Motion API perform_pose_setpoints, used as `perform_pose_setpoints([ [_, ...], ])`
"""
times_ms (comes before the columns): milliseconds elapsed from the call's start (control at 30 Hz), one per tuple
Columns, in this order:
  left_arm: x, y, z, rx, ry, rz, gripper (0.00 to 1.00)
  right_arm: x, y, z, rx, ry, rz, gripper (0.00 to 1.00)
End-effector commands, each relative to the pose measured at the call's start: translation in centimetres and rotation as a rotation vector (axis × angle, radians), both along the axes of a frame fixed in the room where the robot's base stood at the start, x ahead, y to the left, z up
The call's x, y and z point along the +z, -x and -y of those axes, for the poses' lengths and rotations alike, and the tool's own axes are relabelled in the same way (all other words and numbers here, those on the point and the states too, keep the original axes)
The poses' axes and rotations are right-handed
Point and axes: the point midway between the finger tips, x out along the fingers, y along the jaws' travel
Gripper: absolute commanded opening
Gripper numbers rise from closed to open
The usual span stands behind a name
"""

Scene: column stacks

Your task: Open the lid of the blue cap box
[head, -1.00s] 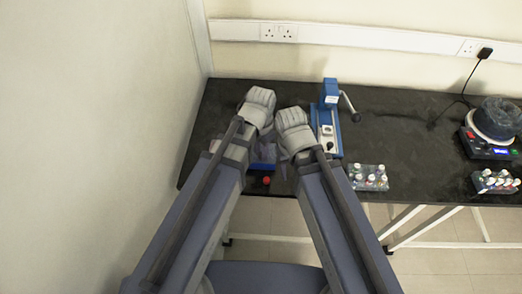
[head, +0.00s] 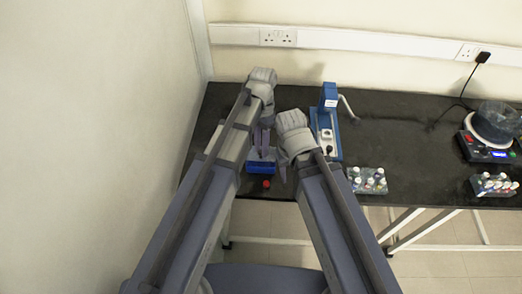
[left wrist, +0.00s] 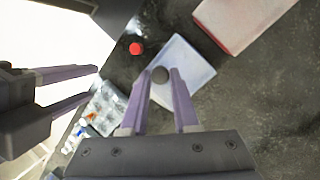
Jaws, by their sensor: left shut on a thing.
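The blue cap box (head: 262,168) stands near the front edge of the table, below my left gripper (head: 262,152). In the left wrist view, a pale square lid (left wrist: 192,82) with a round grey knob (left wrist: 160,74) lies between and beyond the left fingers. The left gripper (left wrist: 160,78) is shut on this knob. I cannot tell whether the lid is raised off the box. A small red cap (head: 266,183) lies on the table in front of the box; it also shows in the left wrist view (left wrist: 136,48). My right gripper (left wrist: 95,82) is open and empty, its fingers apart.
A blue hand-lever device (head: 328,125) stands right of my right arm. A rack of vials (head: 368,180) is near the front edge, another (head: 493,184) farther right by a round device (head: 490,130). A white-and-red box (left wrist: 235,20) lies beyond the lid.

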Motion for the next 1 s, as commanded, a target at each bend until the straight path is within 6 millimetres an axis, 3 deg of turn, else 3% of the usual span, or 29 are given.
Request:
perform_pose_setpoints([
  [367,0.15,-0.19,0.00,-0.001,0.000,-0.027,0.00,-0.06,0.00,0.00,0.000,0.000,0.000,0.50],
  [400,0.15,-0.19,0.00,-0.001,0.000,-0.027,0.32,-0.06,0.00,0.00,0.000,0.000,0.000,0.50],
  [633,0.15,-0.17,0.00,-0.001,0.001,-0.026,0.58,-0.06,0.00,0.00,0.000,0.000,0.000,0.50],
  [1000,0.48,-0.28,0.01,-0.001,0.001,-0.026,0.59,0.28,0.00,0.00,0.000,0.000,0.000,0.50],
])
